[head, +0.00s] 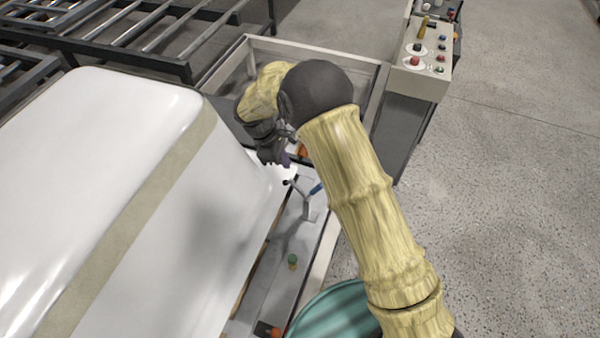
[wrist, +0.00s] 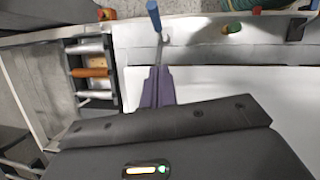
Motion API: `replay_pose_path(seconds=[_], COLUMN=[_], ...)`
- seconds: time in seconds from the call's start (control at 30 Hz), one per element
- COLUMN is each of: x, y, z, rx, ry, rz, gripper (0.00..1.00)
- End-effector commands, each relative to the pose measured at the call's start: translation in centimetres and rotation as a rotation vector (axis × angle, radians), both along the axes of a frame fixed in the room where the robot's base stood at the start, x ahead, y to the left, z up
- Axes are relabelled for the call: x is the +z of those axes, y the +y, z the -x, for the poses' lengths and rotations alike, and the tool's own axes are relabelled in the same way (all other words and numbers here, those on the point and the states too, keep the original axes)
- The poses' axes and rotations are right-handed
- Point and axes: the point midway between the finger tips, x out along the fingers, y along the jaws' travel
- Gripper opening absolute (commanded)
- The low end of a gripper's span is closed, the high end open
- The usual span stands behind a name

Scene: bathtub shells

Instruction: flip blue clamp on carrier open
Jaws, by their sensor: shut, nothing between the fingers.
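The blue clamp (head: 316,189) shows its blue handle and grey metal lever on the carrier (head: 284,285), beside the rim of the white tub shell (head: 140,200). In the wrist view the blue handle (wrist: 154,14) stands at the top middle, with its metal stem running down toward my fingers. My gripper (head: 284,163) is beside the clamp, to its upper left, over the tub's far corner. In the wrist view its purple fingers (wrist: 158,72) are together, with nothing held. The fingertips are close to the clamp's stem; I cannot tell whether they touch it.
A green knob (head: 292,261) and an orange one (head: 275,332) sit along the carrier. A teal round object (head: 335,312) is at the bottom. A control box (head: 422,60) with buttons stands at the upper right. Metal racks (head: 130,35) fill the upper left. Floor at right is clear.

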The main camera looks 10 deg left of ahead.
Motion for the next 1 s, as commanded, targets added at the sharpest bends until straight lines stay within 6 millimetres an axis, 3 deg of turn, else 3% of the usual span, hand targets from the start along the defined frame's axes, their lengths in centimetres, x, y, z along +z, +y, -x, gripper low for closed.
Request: replay_pose_path(seconds=[0.17,0.6,0.8,1.0], x=[-1.8,-8.9,-10.0,-10.7], y=[-0.8,-3.4,-6.0,-6.9], z=[-0.1,-0.8,-1.1,-1.2], rx=[-0.001,-0.002,-0.002,-0.001], ry=[0.003,0.002,0.002,0.000], rz=[0.002,0.002,0.001,-0.001], gripper=[0.00,0.00,0.00,0.00])
